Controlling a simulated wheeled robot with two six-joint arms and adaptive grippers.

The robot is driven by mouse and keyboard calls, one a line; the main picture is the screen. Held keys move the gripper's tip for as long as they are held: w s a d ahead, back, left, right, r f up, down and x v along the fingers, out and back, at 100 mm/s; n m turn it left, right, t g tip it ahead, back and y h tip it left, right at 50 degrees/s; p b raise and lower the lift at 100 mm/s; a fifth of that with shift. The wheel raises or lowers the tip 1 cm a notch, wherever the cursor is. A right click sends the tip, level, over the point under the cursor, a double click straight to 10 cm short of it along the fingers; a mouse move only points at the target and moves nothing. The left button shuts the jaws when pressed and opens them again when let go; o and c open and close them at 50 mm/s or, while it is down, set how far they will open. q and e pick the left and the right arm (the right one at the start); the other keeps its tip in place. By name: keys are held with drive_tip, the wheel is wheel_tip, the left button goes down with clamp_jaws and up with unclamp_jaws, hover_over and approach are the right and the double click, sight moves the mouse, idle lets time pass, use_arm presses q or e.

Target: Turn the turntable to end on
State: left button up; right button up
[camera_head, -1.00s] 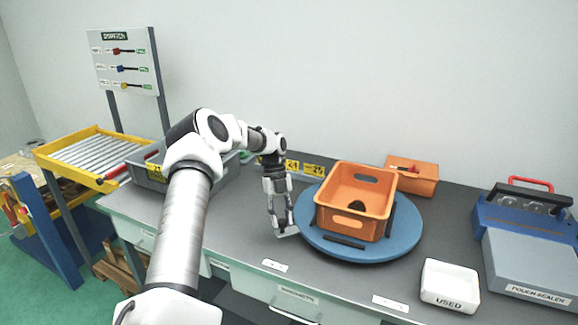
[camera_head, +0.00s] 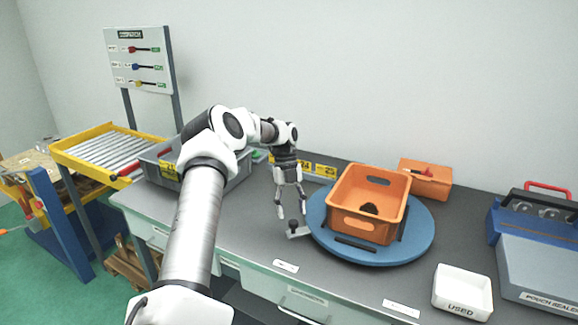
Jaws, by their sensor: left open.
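The blue turntable (camera_head: 415,244) sits on the grey bench. An orange crate (camera_head: 366,225) stands on it between dark bars, with a dark object (camera_head: 370,208) inside. A small knob on a light plate (camera_head: 297,229) is at the turntable's left edge. My left gripper (camera_head: 291,213) is open and empty, pointing down just above and behind the knob, left of the turntable. Its fingers appear clear of the turntable. My right gripper is not in view.
A white USED tray (camera_head: 462,291) and a blue-grey pouch sealer (camera_head: 540,262) stand at the right. An orange box (camera_head: 425,180) is behind the turntable. A grey bin (camera_head: 235,180) is behind my left arm. A yellow roller rack (camera_head: 105,150) stands at the left.

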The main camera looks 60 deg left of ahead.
use_arm(q)
drive_tip(key=s+v, duration=0.1)
drive_tip(key=v, duration=0.8)
drive_tip(key=shift+w, duration=0.5)
drive_tip(key=shift+a, duration=0.1)
